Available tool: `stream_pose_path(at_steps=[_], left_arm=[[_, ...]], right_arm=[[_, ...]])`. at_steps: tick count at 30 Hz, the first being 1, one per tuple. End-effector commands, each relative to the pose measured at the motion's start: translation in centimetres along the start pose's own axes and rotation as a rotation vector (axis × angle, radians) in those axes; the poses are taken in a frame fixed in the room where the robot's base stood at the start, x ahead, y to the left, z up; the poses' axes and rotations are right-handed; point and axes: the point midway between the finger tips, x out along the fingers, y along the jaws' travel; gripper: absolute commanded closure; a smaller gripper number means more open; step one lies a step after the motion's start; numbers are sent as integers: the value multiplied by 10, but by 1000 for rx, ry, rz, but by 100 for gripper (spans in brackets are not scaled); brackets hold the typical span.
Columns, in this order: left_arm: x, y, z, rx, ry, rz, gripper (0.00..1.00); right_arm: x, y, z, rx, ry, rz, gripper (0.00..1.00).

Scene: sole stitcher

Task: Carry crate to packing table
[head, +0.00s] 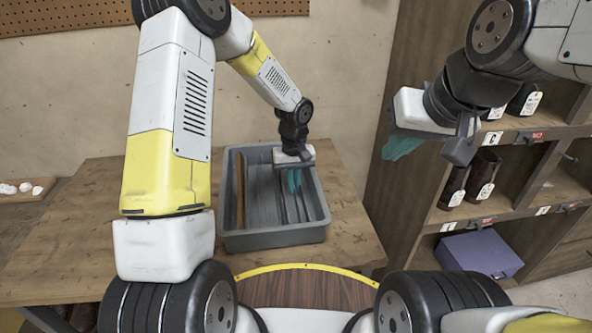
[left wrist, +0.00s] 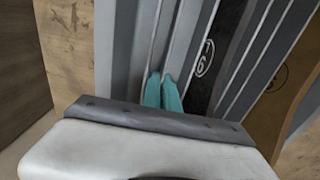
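The grey crate (head: 275,238) sits on the wooden table (head: 90,220), with thin upright dividers inside. A tan flat piece (head: 240,190) stands in its left part. The left wrist view shows the dividers close up, with a black piece (left wrist: 208,65) and a brown piece (left wrist: 285,85) bearing marks. My left gripper (head: 294,182) reaches down into the crate's right part. Its teal fingertips (left wrist: 163,90) are together beside a divider, with nothing clearly seen between them. My right gripper (head: 402,146) is raised in front of the shelf, away from the crate; its finger gap is hidden.
A wooden shelf (head: 400,210) at the right holds tagged dark boots (head: 484,178) and a purple box (head: 480,252). A small board with white pieces (head: 24,188) lies at the far left. The table left of the crate is mostly clear.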

Motion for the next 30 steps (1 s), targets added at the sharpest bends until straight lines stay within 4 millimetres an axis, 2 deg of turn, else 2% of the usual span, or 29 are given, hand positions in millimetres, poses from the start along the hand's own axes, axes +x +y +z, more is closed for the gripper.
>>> stream_pose_path(at_steps=[5, 9, 20, 23, 30], left_arm=[[1, 0, 0, 1, 1, 0, 100], [2, 0, 0, 0, 0, 0, 75], [-2, 0, 0, 0, 1, 1, 75], [-15, 1, -1, -1, 3, 2, 75], [-66, 1, -1, 0, 5, 2, 75]], right_arm=[[0, 0, 0, 0, 0, 0, 100], [0, 0, 0, 0, 0, 0, 100], [0, 0, 0, 0, 0, 0, 100], [0, 0, 0, 0, 0, 0, 100], [0, 0, 0, 0, 0, 0, 100]])
